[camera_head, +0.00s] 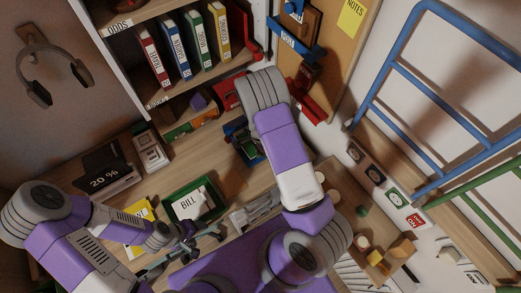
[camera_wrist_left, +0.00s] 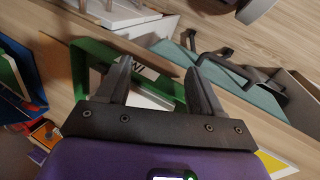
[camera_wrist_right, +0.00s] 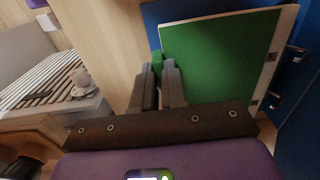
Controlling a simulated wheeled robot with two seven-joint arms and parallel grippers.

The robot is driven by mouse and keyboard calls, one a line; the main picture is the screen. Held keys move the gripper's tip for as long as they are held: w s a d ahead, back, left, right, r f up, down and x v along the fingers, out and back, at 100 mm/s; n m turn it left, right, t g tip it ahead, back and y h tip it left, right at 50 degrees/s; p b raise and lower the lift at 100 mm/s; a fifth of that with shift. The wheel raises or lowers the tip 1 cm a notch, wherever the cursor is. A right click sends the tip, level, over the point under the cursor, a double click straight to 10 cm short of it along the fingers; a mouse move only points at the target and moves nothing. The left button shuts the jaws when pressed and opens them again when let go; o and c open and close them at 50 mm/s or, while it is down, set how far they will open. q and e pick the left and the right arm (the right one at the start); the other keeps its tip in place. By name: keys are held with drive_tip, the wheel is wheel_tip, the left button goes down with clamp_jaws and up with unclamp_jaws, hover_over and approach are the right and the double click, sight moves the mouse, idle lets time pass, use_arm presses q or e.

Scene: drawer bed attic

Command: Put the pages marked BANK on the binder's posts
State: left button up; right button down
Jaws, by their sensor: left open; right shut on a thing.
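A white page reading BILL (camera_head: 189,203) lies in a green tray (camera_head: 168,207). No page marked BANK is legible. My left gripper (camera_head: 188,232) is open and empty over the tray's near side; the tray's green rim (camera_wrist_left: 80,68) and part of the page show around its fingers (camera_wrist_left: 160,65) in the left wrist view. Beside it is a teal thing with dark arched bars (camera_wrist_left: 215,55), possibly the binder; I cannot tell. My right gripper (camera_wrist_right: 160,78) is shut on a green piece (camera_wrist_right: 155,62) beside a green panel (camera_wrist_right: 220,55). In the head view my right arm mostly hides that gripper.
Labelled binders (camera_head: 190,42) stand on the shelf. A black 20 % sign (camera_head: 103,177) and a small pale device (camera_head: 150,148) stand on the desk. Yellow paper (camera_head: 138,213) lies left of the tray. A blue ladder-like frame (camera_head: 395,65) rises at right.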

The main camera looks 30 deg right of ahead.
drive_tip(key=shift+f, duration=0.15)
drive_tip(key=shift+f+b, duration=0.4)
drive_tip(key=shift+f, duration=0.05)
drive_tip(key=shift+f+b, duration=0.5)
drive_tip(key=shift+f, duration=0.1)
drive_tip(key=c, duration=1.1)
unclamp_jaws()
